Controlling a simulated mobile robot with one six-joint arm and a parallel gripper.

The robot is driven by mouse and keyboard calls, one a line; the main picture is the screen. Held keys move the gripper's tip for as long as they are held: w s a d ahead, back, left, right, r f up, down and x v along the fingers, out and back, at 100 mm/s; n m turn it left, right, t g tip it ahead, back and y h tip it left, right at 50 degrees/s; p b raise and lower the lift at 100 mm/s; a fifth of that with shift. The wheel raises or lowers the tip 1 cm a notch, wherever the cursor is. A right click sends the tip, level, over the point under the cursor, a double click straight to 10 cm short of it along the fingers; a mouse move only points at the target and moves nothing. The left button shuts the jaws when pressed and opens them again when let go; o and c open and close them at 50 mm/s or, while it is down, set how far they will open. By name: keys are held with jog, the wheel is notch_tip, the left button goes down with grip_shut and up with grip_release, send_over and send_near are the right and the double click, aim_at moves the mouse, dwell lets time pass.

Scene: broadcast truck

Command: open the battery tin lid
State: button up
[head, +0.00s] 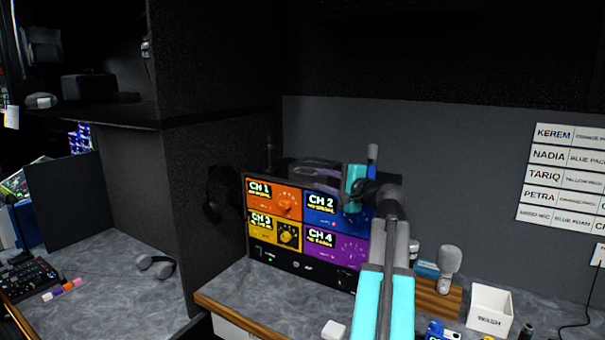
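I cannot pick out a battery tin or its lid for certain. A small teal-blue box (427,269) sits on the counter just right of my arm, partly hidden by it, and I cannot tell what it is. My gripper (298,172) is raised in front of the top edge of the four-channel panel, pointing left. Its two grey fingers look apart, with nothing seen between them. It is well above the counter and away from the teal-blue box.
The coloured channel panel (275,232) stands on the grey counter (240,290). To the right are a grey microphone (450,262), a wooden block (436,300), a white open box (490,312) and a blue item (436,331). A dark partition (195,210) rises at left.

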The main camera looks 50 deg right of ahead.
aim_at(302, 174)
jog(key=w, duration=0.3)
jog(key=w+d+p, duration=0.1)
jog(key=w, duration=0.2)
jog(key=w+p, duration=0.1)
jog(key=w, duration=0.2)
jog(key=shift+w+d+f, duration=0.25)
jog(key=shift+w+f, duration=0.1)
jog(key=shift+w, duration=0.05)
grip_shut()
dwell(1.0)
